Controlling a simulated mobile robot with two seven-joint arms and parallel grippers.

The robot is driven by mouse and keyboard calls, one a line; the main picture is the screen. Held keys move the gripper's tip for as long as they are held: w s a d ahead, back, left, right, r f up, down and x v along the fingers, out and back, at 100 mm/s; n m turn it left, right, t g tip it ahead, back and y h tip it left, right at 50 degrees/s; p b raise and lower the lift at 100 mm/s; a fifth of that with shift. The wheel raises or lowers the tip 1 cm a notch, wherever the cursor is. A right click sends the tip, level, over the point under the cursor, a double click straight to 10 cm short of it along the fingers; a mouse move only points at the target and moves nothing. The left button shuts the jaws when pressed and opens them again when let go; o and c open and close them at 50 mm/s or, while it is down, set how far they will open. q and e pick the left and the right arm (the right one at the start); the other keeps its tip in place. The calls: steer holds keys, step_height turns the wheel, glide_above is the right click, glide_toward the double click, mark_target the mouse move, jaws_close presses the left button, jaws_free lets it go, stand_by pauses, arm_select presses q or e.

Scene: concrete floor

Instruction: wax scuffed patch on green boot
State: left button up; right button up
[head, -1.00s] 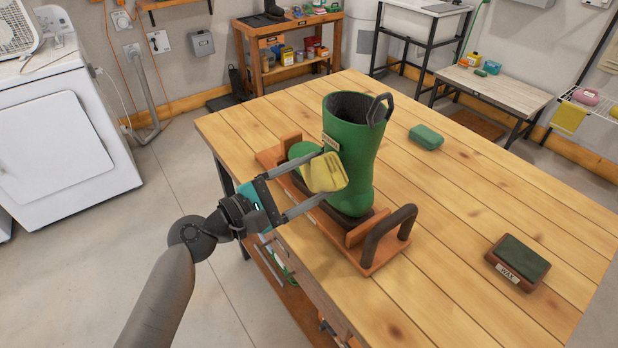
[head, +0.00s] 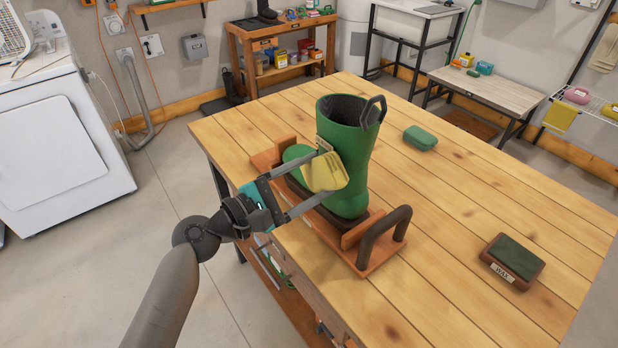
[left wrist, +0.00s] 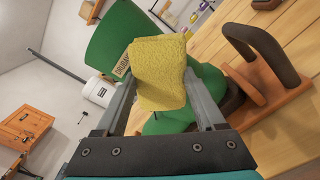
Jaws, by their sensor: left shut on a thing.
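The green boot (head: 362,165) stands upright in a wooden holder (head: 376,262) with a dark curved handle on the workbench. My left gripper (head: 314,187) is shut on a yellow sponge-like pad (head: 325,171). The pad is at the near side of the boot, over its lower shaft; I cannot tell if it touches. In the left wrist view the pad (left wrist: 158,70) sits between the fingers and hides part of the boot (left wrist: 118,40). A dark green block in a brown tray labelled WAX (head: 501,273) lies at the right of the bench. No scuffed patch is visible.
A green soap-like block (head: 420,138) lies on the bench behind the boot. The wooden workbench top (head: 450,220) is clear between the boot holder and the wax. A white washer or dryer (head: 65,150) stands at the left.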

arm_select(q)
steer(key=shift+w+d, duration=0.3)
steer(key=shift+d, duration=0.2)
